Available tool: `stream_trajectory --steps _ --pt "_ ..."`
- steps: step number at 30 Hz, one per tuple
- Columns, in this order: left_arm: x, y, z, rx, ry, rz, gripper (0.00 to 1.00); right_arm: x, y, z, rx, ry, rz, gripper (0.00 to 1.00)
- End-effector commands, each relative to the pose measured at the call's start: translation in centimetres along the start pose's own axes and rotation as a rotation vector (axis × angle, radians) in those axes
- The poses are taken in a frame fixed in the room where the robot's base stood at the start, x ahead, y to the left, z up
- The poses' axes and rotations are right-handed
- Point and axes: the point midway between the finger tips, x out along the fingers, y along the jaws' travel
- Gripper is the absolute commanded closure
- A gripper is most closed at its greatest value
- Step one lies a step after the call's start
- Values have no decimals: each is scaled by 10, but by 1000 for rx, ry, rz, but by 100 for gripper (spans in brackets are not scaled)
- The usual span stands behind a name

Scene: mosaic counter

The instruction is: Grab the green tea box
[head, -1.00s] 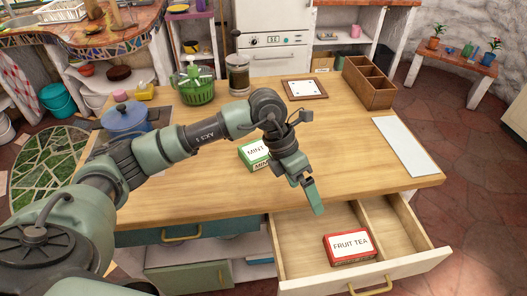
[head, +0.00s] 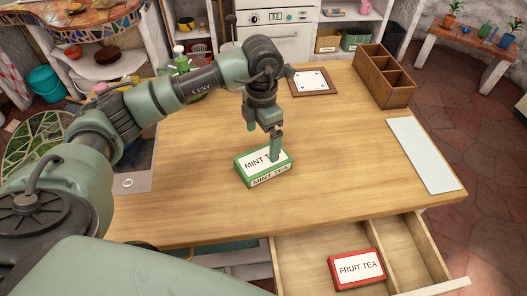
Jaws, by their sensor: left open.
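The green tea box (head: 245,171), with a white label reading MINT TEA, lies flat on the wooden counter (head: 330,190) near its middle. My left gripper (head: 264,142) comes down over the box from above and behind, its green finger overlapping the label in the head view. The jaws are open and nothing is held in them. I cannot tell whether the finger touches the box. My right gripper does not show.
A red FRUIT TEA box (head: 357,269) lies in the open drawer (head: 305,250) below the counter's front edge. A brown divided wooden box (head: 383,78), a framed sheet (head: 312,83) and a white panel (head: 424,154) lie around the back and right. The counter's centre right is clear.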

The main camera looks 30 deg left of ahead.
Motion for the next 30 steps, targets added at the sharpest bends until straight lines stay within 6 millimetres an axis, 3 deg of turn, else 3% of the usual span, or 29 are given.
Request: stream_trajectory --steps 11,17,24,25,30 --pt "44 -7 -2 1 7 -5 0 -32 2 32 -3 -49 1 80" --pt "70 -7 -2 0 2 -3 0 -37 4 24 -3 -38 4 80" --pt "73 -7 -1 1 1 -1 0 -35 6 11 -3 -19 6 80" --pt "73 -7 -1 1 1 -1 3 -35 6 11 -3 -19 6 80" --pt "73 -7 -1 1 1 -1 50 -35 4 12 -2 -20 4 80"
